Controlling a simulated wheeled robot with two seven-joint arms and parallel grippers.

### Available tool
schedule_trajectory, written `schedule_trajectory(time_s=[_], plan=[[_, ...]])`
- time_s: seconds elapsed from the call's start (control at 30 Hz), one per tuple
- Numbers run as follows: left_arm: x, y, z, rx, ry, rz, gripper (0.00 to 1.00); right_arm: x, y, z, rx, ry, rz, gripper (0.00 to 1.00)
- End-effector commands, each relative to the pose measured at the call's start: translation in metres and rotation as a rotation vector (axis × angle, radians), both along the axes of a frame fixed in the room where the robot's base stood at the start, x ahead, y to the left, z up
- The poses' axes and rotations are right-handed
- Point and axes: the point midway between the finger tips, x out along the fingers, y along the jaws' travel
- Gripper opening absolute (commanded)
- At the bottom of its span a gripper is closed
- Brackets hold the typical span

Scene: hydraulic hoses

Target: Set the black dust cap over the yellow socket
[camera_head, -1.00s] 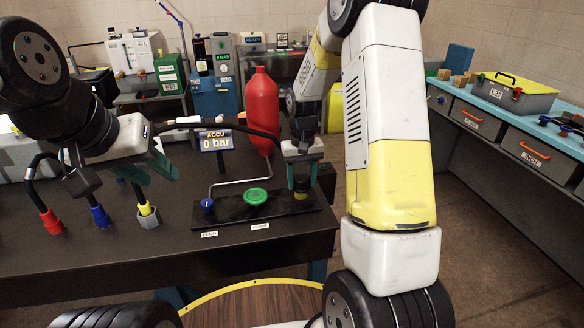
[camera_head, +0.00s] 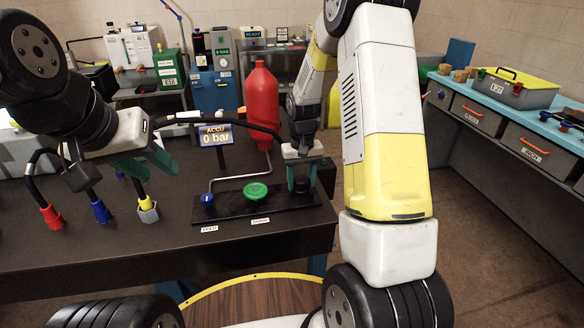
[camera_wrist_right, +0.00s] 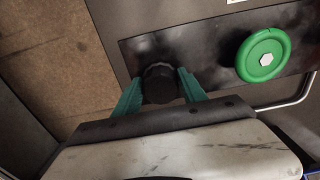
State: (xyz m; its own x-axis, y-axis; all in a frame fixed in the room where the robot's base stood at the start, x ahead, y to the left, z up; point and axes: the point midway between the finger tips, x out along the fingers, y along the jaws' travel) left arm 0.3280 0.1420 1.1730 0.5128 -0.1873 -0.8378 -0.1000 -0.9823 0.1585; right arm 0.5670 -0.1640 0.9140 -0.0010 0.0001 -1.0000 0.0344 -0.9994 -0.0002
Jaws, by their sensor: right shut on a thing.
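The black dust cap (camera_wrist_right: 160,84) sits between the two green fingers of my right gripper (camera_wrist_right: 160,90) in the right wrist view. In the head view my right gripper (camera_head: 303,176) is shut on the dark cap (camera_head: 301,186), upright at the right end of the black plate. The yellow socket does not show in either view; the cap and fingers cover that spot. I cannot tell how far the cap sits down. My left gripper (camera_head: 158,170) is open and empty above the table's left part.
The black plate (camera_head: 230,211) carries a blue knob (camera_head: 207,198) and a green handwheel (camera_head: 256,190). A red bottle (camera_head: 262,100) and the pressure display (camera_head: 215,136) stand behind. Red, blue and yellow hose ends (camera_head: 148,203) stand at the left. The table's front is clear.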

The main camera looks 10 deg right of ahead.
Motion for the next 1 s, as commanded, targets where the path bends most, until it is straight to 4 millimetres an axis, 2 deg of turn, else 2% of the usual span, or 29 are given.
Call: schedule_trajectory(time_s=[0.27,0.3,0.4,0.77,0.87,1.0], plan=[[0.0,0.0,0.0,0.0,0.0,0.0,0.36,0.0,0.0,-0.007,0.0,0.0,0.0,0.11],[0.0,0.0,0.0,0.0,0.0,0.0,0.36,0.0,0.0,-0.007,0.0,-0.001,0.0,0.53],[0.0,0.0,0.0,0.0,0.0,0.0,0.36,0.0,0.0,-0.007,0.0,0.0,0.0,0.72],[0.0,0.0,0.0,0.0,0.0,0.0,0.36,0.0,0.0,-0.004,0.0,-0.001,0.0,0.74],[0.0,0.0,0.0,0.0,0.0,0.0,0.36,0.001,0.0,0.008,0.0,-0.004,0.0,0.74],[0.0,0.0,0.0,0.0,0.0,0.0,0.36,0.001,0.0,0.032,0.0,-0.006,-0.001,0.74]])
